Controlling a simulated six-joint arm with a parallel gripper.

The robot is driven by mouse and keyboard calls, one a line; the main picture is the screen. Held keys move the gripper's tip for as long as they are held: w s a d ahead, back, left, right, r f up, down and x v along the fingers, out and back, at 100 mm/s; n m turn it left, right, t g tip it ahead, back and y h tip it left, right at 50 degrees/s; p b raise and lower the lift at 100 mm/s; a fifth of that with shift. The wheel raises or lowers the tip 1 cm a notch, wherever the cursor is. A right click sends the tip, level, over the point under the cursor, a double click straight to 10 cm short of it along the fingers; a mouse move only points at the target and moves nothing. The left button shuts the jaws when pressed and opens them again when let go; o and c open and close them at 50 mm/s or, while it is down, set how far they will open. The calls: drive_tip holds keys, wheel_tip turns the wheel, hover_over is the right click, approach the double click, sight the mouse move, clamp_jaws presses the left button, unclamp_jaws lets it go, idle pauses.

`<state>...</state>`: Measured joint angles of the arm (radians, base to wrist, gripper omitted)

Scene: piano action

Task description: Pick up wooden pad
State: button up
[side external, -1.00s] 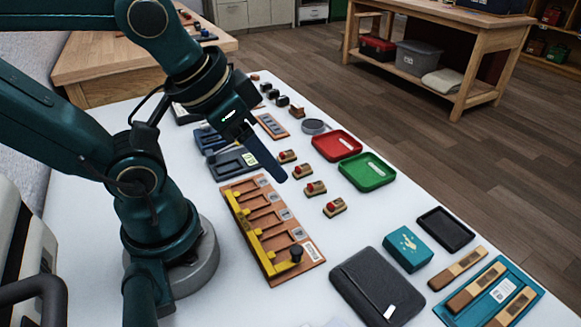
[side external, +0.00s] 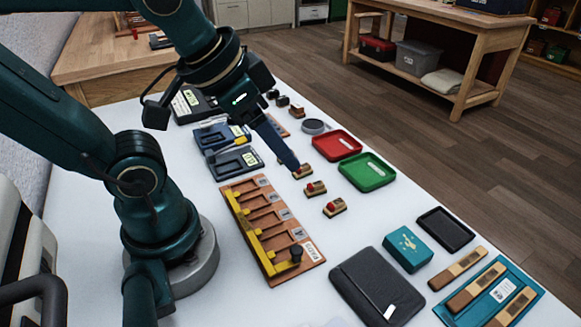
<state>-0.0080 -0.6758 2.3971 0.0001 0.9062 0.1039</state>
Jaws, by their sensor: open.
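Small wooden pads with red tops stand in a row on the white table. One wooden pad (side external: 304,172) is right at my gripper's tip, and two others, the middle pad (side external: 316,188) and the near pad (side external: 335,207), stand clear of it. My gripper (side external: 294,167) is open and points down and to the right from the arm. Its tip overlaps the left edge of the first pad in this view; I cannot tell whether it touches it. The finger hides the table area behind it, where another pad stood in view earlier.
A red tray (side external: 337,146) and a green tray (side external: 367,173) lie to the right of the pads. A dark case (side external: 376,286) and a teal box (side external: 408,249) lie nearer.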

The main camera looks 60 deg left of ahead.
drive_tip(key=w+a+g, duration=0.1)
drive_tip(key=w+a, duration=0.1)
drive_tip(key=w, duration=0.3)
drive_tip(key=g, duration=0.5)
hover_over(313, 184)
wheel_tip(313, 184, down, 11)
drive_tip(key=shift+d+f, duration=0.1)
drive_tip(key=shift+s+f, duration=0.1)
drive_tip(key=shift+f, duration=2.6)
clamp_jaws()
